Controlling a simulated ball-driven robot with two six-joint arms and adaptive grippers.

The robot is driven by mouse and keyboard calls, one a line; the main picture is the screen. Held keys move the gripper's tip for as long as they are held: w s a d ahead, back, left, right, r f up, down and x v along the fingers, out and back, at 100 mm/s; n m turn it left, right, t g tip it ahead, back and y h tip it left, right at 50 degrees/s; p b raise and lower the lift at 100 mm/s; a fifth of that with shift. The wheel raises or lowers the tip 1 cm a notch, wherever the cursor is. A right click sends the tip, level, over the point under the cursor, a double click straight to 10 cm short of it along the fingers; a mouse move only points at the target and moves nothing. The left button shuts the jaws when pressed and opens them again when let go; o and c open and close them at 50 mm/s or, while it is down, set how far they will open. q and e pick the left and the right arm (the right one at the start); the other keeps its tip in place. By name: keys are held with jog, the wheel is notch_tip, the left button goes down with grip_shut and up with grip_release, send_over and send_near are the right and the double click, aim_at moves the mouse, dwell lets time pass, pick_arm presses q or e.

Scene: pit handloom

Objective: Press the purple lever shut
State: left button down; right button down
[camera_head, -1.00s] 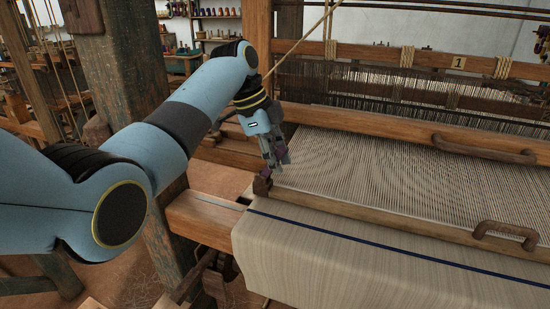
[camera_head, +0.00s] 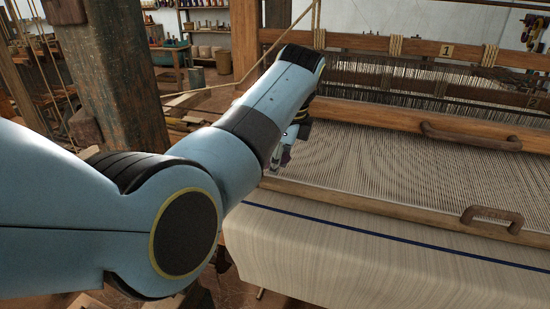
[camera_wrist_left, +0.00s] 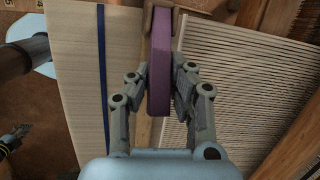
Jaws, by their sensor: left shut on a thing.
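The purple lever (camera_wrist_left: 160,65) runs upright through the left wrist view, from a brown wooden mount at the top down between my fingers. My left gripper (camera_wrist_left: 160,100) has its grey fingers closed on both sides of the lever's lower part. In the head view my left gripper (camera_head: 281,158) is small and partly behind my own forearm, at the left end of the loom's front beam. What seems to be part of my right gripper (camera_wrist_left: 15,138) shows at the left edge of the wrist view.
Pale cloth with a blue stripe (camera_head: 370,237) hangs over the front beam (camera_head: 350,201). Taut warp threads (camera_head: 400,170) spread behind it. Wooden handles (camera_head: 490,216) sit on the beams to the right. A thick wooden post (camera_head: 110,80) stands at the left.

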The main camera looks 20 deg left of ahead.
dwell(0.4)
pick_arm(q)
jog(key=c, duration=1.2)
grip_release()
notch_tip(320, 180, up, 10)
jog(key=shift+f, duration=0.1)
